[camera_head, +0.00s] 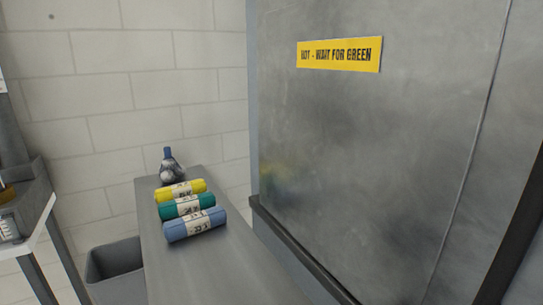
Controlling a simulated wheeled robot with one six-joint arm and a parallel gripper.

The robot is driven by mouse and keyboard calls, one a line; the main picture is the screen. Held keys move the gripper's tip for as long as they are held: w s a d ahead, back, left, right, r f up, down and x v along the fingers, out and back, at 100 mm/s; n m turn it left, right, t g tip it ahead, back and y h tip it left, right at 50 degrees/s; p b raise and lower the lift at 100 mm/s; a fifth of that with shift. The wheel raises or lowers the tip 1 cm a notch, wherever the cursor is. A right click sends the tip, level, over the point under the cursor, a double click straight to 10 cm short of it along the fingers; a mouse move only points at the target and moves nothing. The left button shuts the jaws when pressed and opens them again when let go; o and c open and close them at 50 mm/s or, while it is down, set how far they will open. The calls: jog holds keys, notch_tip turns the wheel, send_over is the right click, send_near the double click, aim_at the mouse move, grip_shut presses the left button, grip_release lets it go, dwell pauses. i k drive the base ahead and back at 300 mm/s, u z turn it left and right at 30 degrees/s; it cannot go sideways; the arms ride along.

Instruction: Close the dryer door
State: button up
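A large grey metal panel (370,150) of the dryer fills the right half of the head view. It bears a yellow label (339,54) reading "HOT - WAIT FOR GREEN". A thin pale seam runs down its right part. I cannot tell from this view whether this panel is the door itself, or whether the door is open or shut. No handle can be made out for certain. My gripper is not in view.
A narrow grey shelf (215,270) left of the panel holds yellow (180,190), green (187,206) and blue (194,225) rolls and a dark-and-white bottle-like object (172,168). A grey bin (117,265) stands below left. A white-edged bench (40,228) is at the far left.

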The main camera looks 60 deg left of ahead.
aim_at(400, 141)
jog(key=u, duration=0.8)
jog(key=k, duration=1.1)
jog(key=u, duration=0.5)
jog(key=i, duration=1)
jog(key=u, duration=0.1)
jog(key=k, duration=0.45)
jog(key=u, duration=0.75)
jog(key=i, duration=0.35)
jog(key=z, duration=0.9)
